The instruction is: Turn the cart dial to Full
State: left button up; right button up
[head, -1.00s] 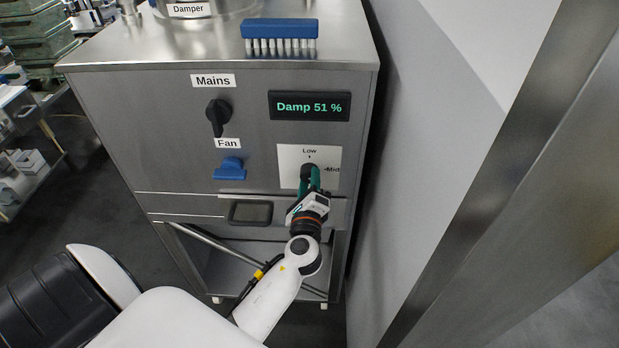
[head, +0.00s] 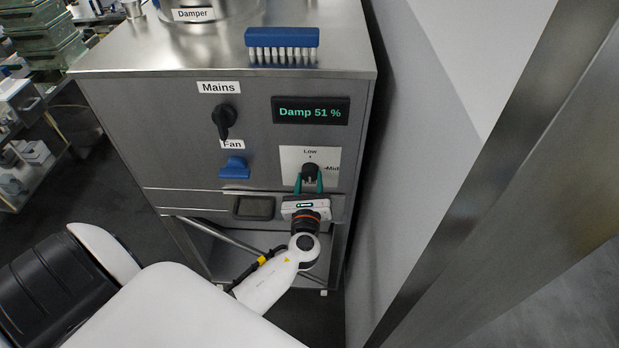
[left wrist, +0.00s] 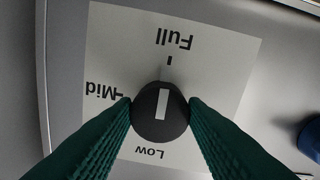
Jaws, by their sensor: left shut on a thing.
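The cart dial (head: 310,170) is a black knob on a white plate (head: 290,158) at the right of the cart front. In the head view the plate shows "Low" above the dial and "Mid" to its right. The left wrist view shows the dial (left wrist: 161,125) upside down, with "Full" opposite "Low". Its white line runs from about the knob's middle toward the "Full" mark. My left gripper (head: 309,183) is shut on the dial, with green fingers on its two sides. In the head view the gripper hides the lower plate. My right gripper is not in view.
A black Mains knob (head: 224,117), a blue Fan knob (head: 235,168) and a display (head: 311,111) reading "Damp 51 %" are on the cart front. A blue brush (head: 282,38) lies on the cart top. A grey wall (head: 440,130) stands close on the right.

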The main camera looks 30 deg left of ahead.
pick_arm(q)
jog(key=shift+a+r+m, duration=0.1)
jog(key=shift+r+m, duration=0.05)
jog(key=shift+m, duration=0.25)
jog(key=o, duration=0.8)
jog(key=shift+o, duration=0.9)
jog(key=b+v, duration=0.3)
jog(key=v, duration=0.9)
jog(key=shift+w, duration=0.1)
